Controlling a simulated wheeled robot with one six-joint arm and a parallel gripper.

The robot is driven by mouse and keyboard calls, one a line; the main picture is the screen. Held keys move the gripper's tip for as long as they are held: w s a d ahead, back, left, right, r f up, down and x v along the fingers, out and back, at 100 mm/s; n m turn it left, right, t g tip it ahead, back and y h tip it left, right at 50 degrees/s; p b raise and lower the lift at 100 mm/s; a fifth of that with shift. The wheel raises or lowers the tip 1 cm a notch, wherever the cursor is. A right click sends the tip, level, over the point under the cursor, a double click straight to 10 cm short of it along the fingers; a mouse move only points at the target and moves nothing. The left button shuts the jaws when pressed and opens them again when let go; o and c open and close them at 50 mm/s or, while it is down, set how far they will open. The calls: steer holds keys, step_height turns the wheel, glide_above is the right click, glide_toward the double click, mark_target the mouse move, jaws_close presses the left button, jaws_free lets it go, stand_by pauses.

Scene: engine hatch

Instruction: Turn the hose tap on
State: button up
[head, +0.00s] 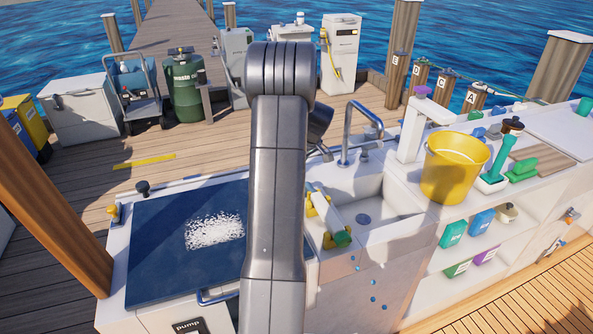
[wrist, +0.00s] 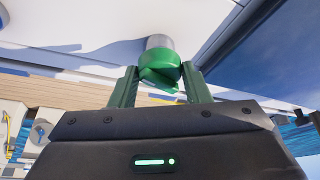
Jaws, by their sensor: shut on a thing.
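The hose tap (wrist: 160,64) shows in the wrist view as a round green handle with a slanted bar across its face, on a short grey post. My gripper (wrist: 160,82) has its two green fingers on either side of the handle and is shut on it. The near part of the bar lies between the fingers. In the head view my own arm covers the middle of the picture, and the tap and my fingertips are hidden behind it. I cannot tell how far the handle is turned.
A dark blue hatch lid (head: 160,262) with white grains lies left of my arm. A sink (head: 345,187) with a tall curved faucet (head: 348,135) is to the right. A yellow bucket (head: 455,170) stands on the counter farther right. The deck behind the counter has free room.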

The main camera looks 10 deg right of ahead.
steer(key=shift+n+g+y+b, duration=0.4)
steer(key=shift+n+g+b, duration=0.15)
steer(key=shift+n, duration=1.15)
steer(key=o, duration=1)
steer(key=v, duration=1.3)
steer(key=shift+d+r, duration=0.3)
